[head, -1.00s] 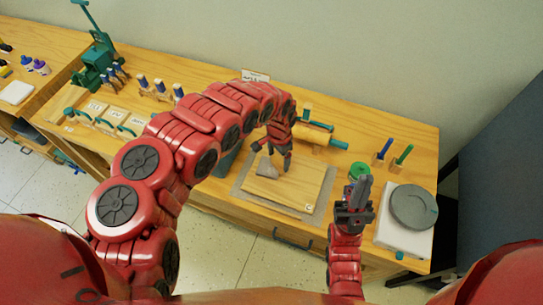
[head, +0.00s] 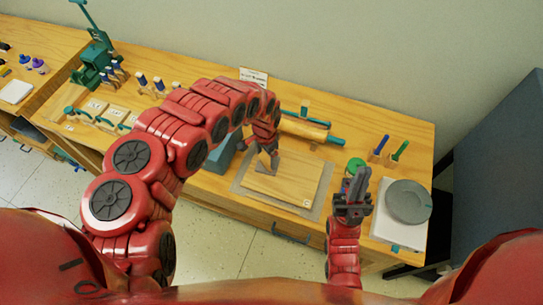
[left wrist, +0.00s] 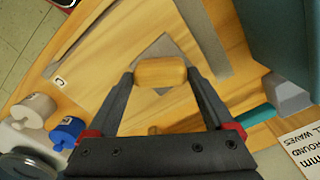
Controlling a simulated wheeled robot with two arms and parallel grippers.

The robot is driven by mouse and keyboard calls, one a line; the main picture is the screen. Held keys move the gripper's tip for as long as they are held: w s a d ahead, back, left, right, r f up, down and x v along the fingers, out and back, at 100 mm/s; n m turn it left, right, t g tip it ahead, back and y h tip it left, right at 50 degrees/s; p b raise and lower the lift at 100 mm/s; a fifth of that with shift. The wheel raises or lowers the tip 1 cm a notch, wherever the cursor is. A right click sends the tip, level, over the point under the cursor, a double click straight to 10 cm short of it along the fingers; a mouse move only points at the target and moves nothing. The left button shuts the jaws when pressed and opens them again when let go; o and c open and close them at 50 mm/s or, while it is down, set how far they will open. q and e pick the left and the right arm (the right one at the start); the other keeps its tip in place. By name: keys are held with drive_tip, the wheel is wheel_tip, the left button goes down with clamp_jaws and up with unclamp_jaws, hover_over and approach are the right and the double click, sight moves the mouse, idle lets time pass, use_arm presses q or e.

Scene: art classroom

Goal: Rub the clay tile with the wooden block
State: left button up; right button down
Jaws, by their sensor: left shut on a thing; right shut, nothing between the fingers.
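The clay tile (head: 263,170), a small grey piece, lies on the wooden board (head: 290,186) at its left part. It shows as a grey diamond in the left wrist view (left wrist: 160,49). My left gripper (head: 269,160) is shut on the wooden block (left wrist: 160,73), a small rounded tan piece. The block is over the tile and partly covers it; I cannot tell whether they touch. In the head view the block is hidden by the gripper. My right gripper (head: 357,184) is shut and empty, fingers upward, near the table's front edge at the right.
A grey mat (head: 243,187) lies under the board. A rolling pin (head: 304,127) lies behind it. A blue-grey box (head: 224,153) stands at its left. A green-topped jar (head: 355,164) and a round turntable (head: 408,200) stand to the right. The board's right part is clear.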

use_arm(q)
drive_tip(key=shift+w+a+r+p, duration=0.1)
drive_tip(key=shift+w+a+p, duration=0.1)
drive_tip(key=shift+a, duration=0.45)
drive_tip(key=shift+w+a+p, duration=0.1)
drive_tip(key=shift+w+a, duration=0.05)
drive_tip(key=shift+a, duration=0.45)
drive_tip(key=shift+w+a, duration=0.1)
drive_tip(key=shift+a, duration=0.4)
drive_tip(key=shift+f, duration=0.25)
drive_tip(key=shift+d+r, duration=0.1)
drive_tip(key=shift+d, duration=0.05)
drive_tip(key=shift+s+d+f+b, duration=0.1)
drive_tip(key=shift+s+d+b, duration=0.15)
drive_tip(key=shift+d, duration=0.4)
drive_tip(key=shift+s+d+f+b, duration=0.1)
drive_tip(key=shift+s+d+b, duration=0.1)
drive_tip(key=shift+d, duration=0.45)
drive_tip(key=shift+s+d, duration=0.1)
drive_tip(key=shift+d, duration=0.2)
drive_tip(key=shift+c, duration=0.6)
drive_tip(key=shift+s+d, duration=0.25)
drive_tip(key=shift+d, duration=0.75)
drive_tip(key=shift+s+d, duration=0.2)
drive_tip(key=shift+d, duration=0.8)
drive_tip(key=shift+r, duration=0.2)
